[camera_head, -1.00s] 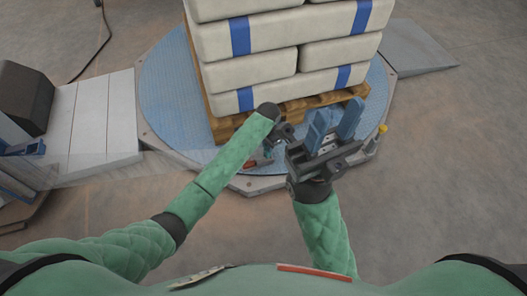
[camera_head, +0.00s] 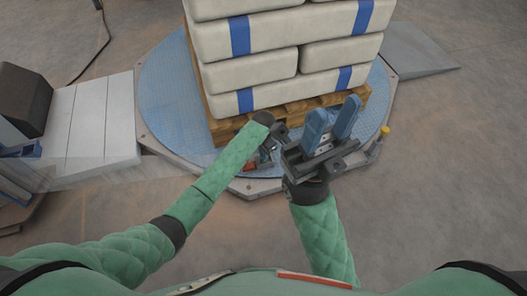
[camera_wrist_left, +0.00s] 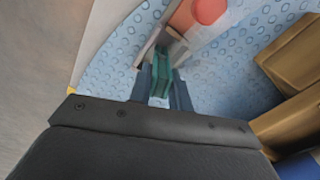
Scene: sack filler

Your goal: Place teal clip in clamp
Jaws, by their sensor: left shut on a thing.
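The teal clip (camera_wrist_left: 162,70) is held between the two blue-grey fingers of my left gripper (camera_wrist_left: 163,92), which is shut on it. In the head view my left gripper (camera_head: 270,148) is low beside the pallet, at the near edge of the blue turntable, and partly hidden by its own wrist. A grey clamp (camera_wrist_left: 148,47) is just beyond the clip in the wrist view. The clip's far end overlaps the clamp's jaws; I cannot tell whether it is seated between them. My right gripper (camera_head: 332,122) is open and empty, with blue fingers spread.
A wooden pallet (camera_head: 228,129) with stacked pale sacks (camera_head: 270,62) stands on the blue turntable (camera_head: 163,92). A red part (camera_wrist_left: 208,10) lies past the clamp. A yellow-topped post (camera_head: 384,131) stands right of my right gripper. Floor at right is open.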

